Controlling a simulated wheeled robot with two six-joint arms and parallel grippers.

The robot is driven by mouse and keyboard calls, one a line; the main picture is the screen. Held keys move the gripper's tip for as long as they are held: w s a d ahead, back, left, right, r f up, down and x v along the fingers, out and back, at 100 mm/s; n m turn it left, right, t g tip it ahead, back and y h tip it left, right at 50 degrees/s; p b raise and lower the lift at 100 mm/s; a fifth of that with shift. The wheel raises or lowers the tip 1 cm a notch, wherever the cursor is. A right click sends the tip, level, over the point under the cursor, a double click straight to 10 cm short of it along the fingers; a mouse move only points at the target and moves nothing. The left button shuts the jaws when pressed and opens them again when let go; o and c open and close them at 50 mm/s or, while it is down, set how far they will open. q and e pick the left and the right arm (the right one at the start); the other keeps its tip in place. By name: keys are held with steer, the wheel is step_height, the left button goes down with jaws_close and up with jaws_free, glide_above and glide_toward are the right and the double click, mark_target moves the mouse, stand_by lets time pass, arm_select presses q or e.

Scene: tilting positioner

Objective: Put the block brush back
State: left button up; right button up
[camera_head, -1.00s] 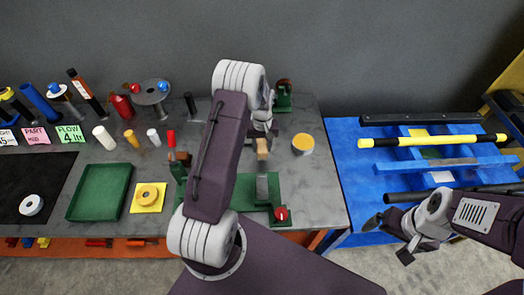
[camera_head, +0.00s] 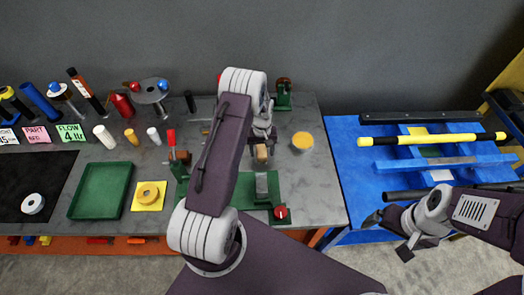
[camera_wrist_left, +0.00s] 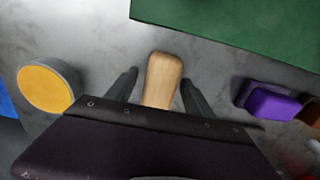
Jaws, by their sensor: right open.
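The block brush shows as a light wooden handle (camera_head: 262,153) above the work table, just behind a grey block; the wrist view also shows the handle (camera_wrist_left: 162,80). Its bristles are hidden. My left gripper (camera_head: 263,133) is over the handle. In the wrist view its two dark fingers (camera_wrist_left: 158,82) stand on either side of the wood, with a visible gap at each side, so it looks open around the handle. My right gripper (camera_head: 390,238) is open and empty, off at the front right by the blue table.
A green fixture (camera_head: 240,190) with a grey block (camera_head: 262,187) and a red knob (camera_head: 281,213) stands in front of the handle. A yellow-topped can (camera_head: 302,142) is to its right. A purple object (camera_wrist_left: 268,103) shows in the wrist view. A green tray (camera_head: 72,213) lies left.

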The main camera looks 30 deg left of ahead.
mark_target(262, 149)
arm_select(q)
steer(key=shift+r, duration=0.55)
step_height(262, 149, up, 11)
steer(key=b, duration=0.2)
steer(key=s+d+r+m, duration=0.2)
steer(key=s+d, duration=0.3)
steer(key=s, duration=0.4)
steer(key=s+d+r+m+t, duration=0.1)
steer(key=s+d+m, duration=0.3)
steer(key=s, duration=0.5)
steer(key=shift+s+d+r, duration=0.2)
steer(key=shift+d+r, duration=0.45)
steer(key=shift+d, duration=0.35)
steer(key=shift+s, duration=0.1)
